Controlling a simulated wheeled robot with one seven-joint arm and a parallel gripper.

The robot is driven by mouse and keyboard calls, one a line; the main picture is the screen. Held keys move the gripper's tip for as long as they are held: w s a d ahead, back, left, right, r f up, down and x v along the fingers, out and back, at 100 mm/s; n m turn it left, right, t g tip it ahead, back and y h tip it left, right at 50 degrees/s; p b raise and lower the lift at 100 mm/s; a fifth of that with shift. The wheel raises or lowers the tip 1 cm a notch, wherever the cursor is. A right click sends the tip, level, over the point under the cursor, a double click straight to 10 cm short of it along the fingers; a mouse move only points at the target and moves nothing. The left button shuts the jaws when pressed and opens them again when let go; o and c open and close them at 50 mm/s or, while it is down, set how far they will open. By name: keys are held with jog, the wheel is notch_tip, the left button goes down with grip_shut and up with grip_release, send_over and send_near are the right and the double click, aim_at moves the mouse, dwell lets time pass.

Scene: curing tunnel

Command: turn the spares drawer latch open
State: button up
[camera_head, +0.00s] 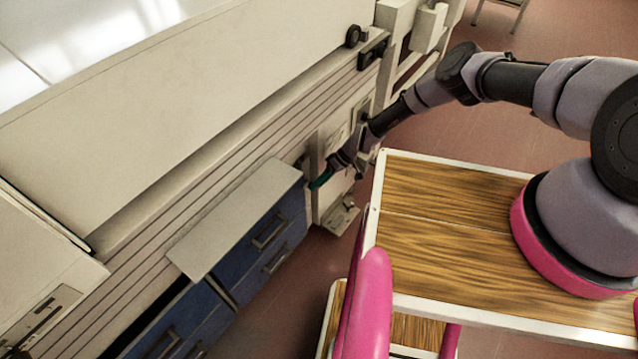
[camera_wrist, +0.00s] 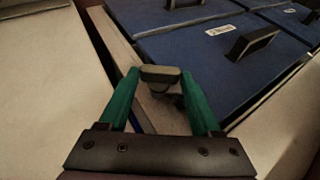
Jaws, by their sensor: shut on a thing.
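The spares drawer latch (camera_wrist: 160,74) shows in the wrist view as a small grey and dark handle beside the blue drawers (camera_wrist: 200,45). My gripper (camera_wrist: 160,76) has its green fingers on either side of the latch and is shut on it. The latch lies crosswise between the fingertips. In the head view my gripper (camera_head: 321,180) is at the right end of the blue drawer cabinet, low beside the tunnel. The latch is hidden there by my gripper. The blue drawers (camera_head: 268,235) look shut in the head view.
A beige top panel (camera_head: 235,215) overhangs the drawers. The long beige tunnel housing (camera_head: 190,90) runs along the left. A metal bracket (camera_head: 341,215) sits low, just right of my gripper. Red floor (camera_head: 320,255) is open between the drawers and my base.

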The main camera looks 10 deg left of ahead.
jog(key=shift+w+d+f+m+g+y, duration=0.1)
jog(key=shift+m+g+y, duration=0.1)
jog(key=shift+g, duration=0.2)
jog(key=shift+w+f+m+g+y, duration=0.1)
jog(key=shift+g+y, duration=0.1)
jog(key=shift+g, duration=0.2)
jog(key=o, duration=1.4)
jog(key=v, duration=1)
jog(key=shift+w+d+r, duration=0.15)
jog(key=shift+w+d, duration=0.1)
jog(key=shift+d, duration=0.05)
